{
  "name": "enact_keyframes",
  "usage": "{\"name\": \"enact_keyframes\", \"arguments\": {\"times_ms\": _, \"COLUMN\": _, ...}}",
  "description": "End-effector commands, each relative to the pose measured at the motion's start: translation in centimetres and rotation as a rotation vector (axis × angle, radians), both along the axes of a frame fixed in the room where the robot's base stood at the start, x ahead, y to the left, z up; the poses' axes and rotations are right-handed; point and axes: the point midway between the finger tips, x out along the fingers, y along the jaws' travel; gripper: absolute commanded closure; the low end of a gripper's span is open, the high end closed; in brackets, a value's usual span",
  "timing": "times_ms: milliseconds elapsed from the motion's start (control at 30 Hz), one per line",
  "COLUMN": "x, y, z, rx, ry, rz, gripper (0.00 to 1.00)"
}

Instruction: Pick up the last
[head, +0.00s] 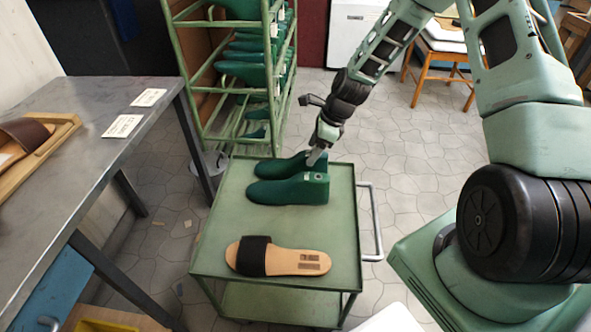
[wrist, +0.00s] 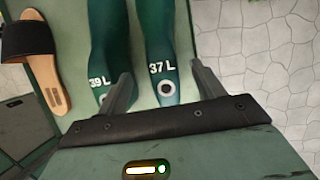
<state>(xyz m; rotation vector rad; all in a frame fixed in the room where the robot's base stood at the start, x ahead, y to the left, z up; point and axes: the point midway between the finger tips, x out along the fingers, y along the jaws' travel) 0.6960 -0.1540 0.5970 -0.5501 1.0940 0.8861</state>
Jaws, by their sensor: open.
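Two dark green shoe lasts lie side by side on the green cart (head: 345,240). The nearer last (head: 285,191) reads 39 L in the wrist view (wrist: 103,45). The farther last (head: 275,168) reads 37 L in the wrist view (wrist: 158,45). My gripper (head: 317,157) is open at the heel end of the farther last. In the wrist view the fingers (wrist: 161,74) stand on either side of the 37 L heel, the left one between the two lasts. I cannot tell whether the fingers touch either last.
A sandal (head: 300,262) with a black strap lies at the cart's near side. A metal workbench (head: 70,165) on the left holds two white cards and a brown-strapped sandal on a wooden board. A green rack (head: 190,100) with more lasts stands behind. The cart handle (head: 376,225) is on the right.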

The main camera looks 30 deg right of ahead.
Motion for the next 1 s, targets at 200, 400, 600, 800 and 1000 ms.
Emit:
{"name": "enact_keyframes", "arguments": {"times_ms": 200, "x": 0.7, "y": 0.8, "z": -2.1, "rx": 0.0, "ry": 0.0, "rz": 0.002, "gripper": 0.32}}
{"name": "enact_keyframes", "arguments": {"times_ms": 400, "x": 1.5, "y": 1.8, "z": -4.4, "rx": 0.001, "ry": 0.001, "rz": 0.003, "gripper": 0.32}}
{"name": "enact_keyframes", "arguments": {"times_ms": 600, "x": 1.6, "y": 2.0, "z": -4.8, "rx": -0.001, "ry": -0.001, "rz": 0.0, "gripper": 0.32}}
{"name": "enact_keyframes", "arguments": {"times_ms": 800, "x": 1.6, "y": 1.9, "z": -4.8, "rx": -0.001, "ry": -0.001, "rz": 0.0, "gripper": 0.52}}
{"name": "enact_keyframes", "arguments": {"times_ms": 1000, "x": 1.6, "y": 2.0, "z": -4.7, "rx": -0.001, "ry": -0.001, "rz": 0.001, "gripper": 0.8}}
